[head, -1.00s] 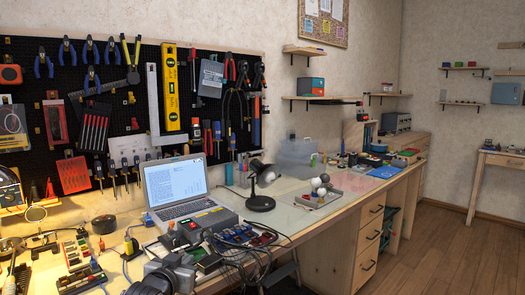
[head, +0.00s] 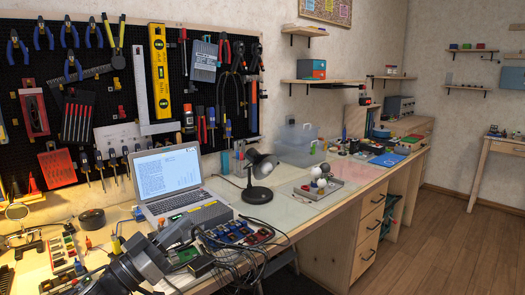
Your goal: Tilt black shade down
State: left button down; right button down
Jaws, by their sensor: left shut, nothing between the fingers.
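The black shade (head: 262,164) belongs to a small black desk lamp, and it sits tilted at the top of the lamp's short stem. The lamp's round black base (head: 257,195) stands on the bench to the right of the laptop. My left gripper (head: 190,229) reaches in from the bottom left, over the near part of the bench. It is shut and empty, below and to the left of the lamp, clearly apart from the shade. Its fingertips are hard to make out against the dark clutter. My right gripper is not in view.
An open laptop (head: 168,180) stands left of the lamp. Cables and electronic modules (head: 240,235) crowd the bench in front of it. A tray (head: 318,188) with small balls lies right of the lamp. A pegboard (head: 100,100) of tools hangs behind. Bare benchtop shows around the lamp base.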

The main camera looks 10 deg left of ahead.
aim_at(252, 155)
jog(key=i, duration=1.75)
